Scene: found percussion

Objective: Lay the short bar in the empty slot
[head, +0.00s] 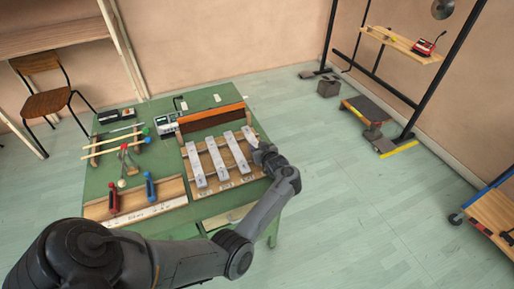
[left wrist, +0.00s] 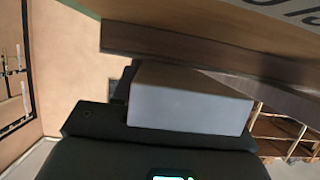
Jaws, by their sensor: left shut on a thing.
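My left gripper (head: 264,153) is at the right end of the wooden rack (head: 228,183) on the green table. It is shut on the short bar (head: 249,136), a grey metal bar at the far right of the row. The bar's end face fills the middle of the left wrist view (left wrist: 190,100), close to a wooden rail (left wrist: 170,45). I cannot tell whether the bar touches the rails. Three other silver bars lie across the rack to its left: one at the left (head: 195,164), one in the middle (head: 216,159), one beside the short bar (head: 236,152). My right gripper is not in view.
A long brown wooden piece (head: 211,117) stands behind the rack.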

